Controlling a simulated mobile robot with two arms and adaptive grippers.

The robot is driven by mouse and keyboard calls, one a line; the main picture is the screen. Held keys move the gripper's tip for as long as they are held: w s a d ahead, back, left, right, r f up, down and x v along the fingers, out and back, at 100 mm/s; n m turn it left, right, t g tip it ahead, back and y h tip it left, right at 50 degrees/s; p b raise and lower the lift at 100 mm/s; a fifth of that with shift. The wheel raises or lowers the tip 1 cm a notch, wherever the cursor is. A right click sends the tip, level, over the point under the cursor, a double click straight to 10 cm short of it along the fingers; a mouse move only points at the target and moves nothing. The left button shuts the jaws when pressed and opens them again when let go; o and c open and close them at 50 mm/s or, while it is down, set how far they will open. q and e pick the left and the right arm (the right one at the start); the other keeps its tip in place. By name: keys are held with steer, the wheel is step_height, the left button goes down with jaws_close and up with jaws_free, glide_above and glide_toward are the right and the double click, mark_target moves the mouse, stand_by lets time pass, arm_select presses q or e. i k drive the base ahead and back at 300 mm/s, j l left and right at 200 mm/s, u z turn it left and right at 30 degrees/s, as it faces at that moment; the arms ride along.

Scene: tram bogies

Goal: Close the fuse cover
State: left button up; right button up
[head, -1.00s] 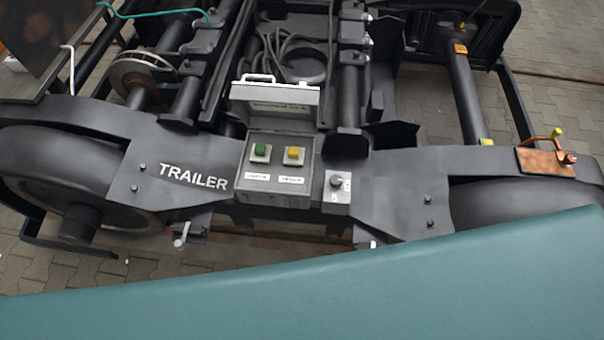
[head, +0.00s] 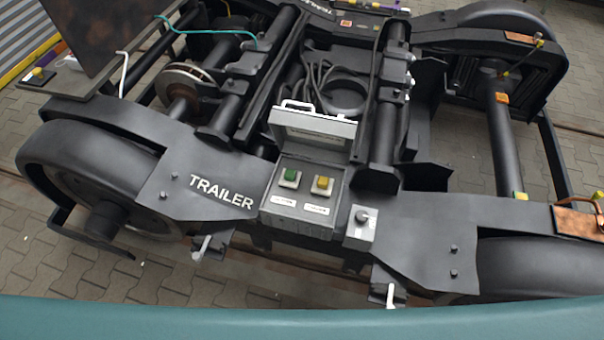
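The fuse cover (head: 313,132) is a grey lid with a white handle (head: 298,105) along its top edge. It stands open, raised at the back of a grey box (head: 302,205) on the bogie frame. Inside the box are a green button (head: 290,178) and a yellow button (head: 322,185), with white labels below them. Neither of my grippers shows in the head view.
A small grey switch box (head: 361,226) sits right of the fuse box. The dark bogie frame (head: 420,240) marked TRAILER carries wheels on both sides (head: 75,165). White levers (head: 390,294) hang at its front edge. A teal surface (head: 300,318) crosses the bottom.

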mark_target(311, 135)
steer(key=k+l+z, duration=0.1)
steer(key=l, duration=0.35)
steer(key=k+l+z, duration=0.15)
steer(key=l, duration=0.3)
steer(key=l+z, duration=0.1)
steer(key=l, duration=0.3)
